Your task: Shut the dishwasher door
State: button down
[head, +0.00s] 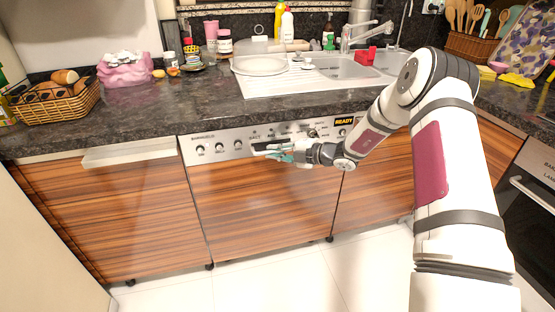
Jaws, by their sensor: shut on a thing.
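The dishwasher door (262,205) has a striped wood front with a silver control panel (215,147) along its top, carrying knobs and a lit READY display. It stands upright under the counter and looks about level with the cabinet fronts; a small gap cannot be ruled out. My gripper (272,151) is at the middle of the panel, coming from the right. Its fingers are shut on the dark door handle (268,145) there. The wrist and fingers hide part of the panel, and the exact contact is too small to see.
The dark counter (200,105) above holds a sink (345,67), a plate, bottles, a wicker basket (55,98) and a pink bag. Wood cabinets flank the dishwasher. An oven (530,190) stands at the right. The white tiled floor (265,285) in front is clear.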

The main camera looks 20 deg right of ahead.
jog(key=shift+w+r, duration=0.2)
jog(key=shift+w, duration=0.4)
jog(key=c, duration=1.9)
grip_release()
jog(key=shift+s, duration=0.1)
jog(key=shift+f, duration=0.1)
jog(key=v, duration=1.2)
jog(key=shift+s, duration=0.1)
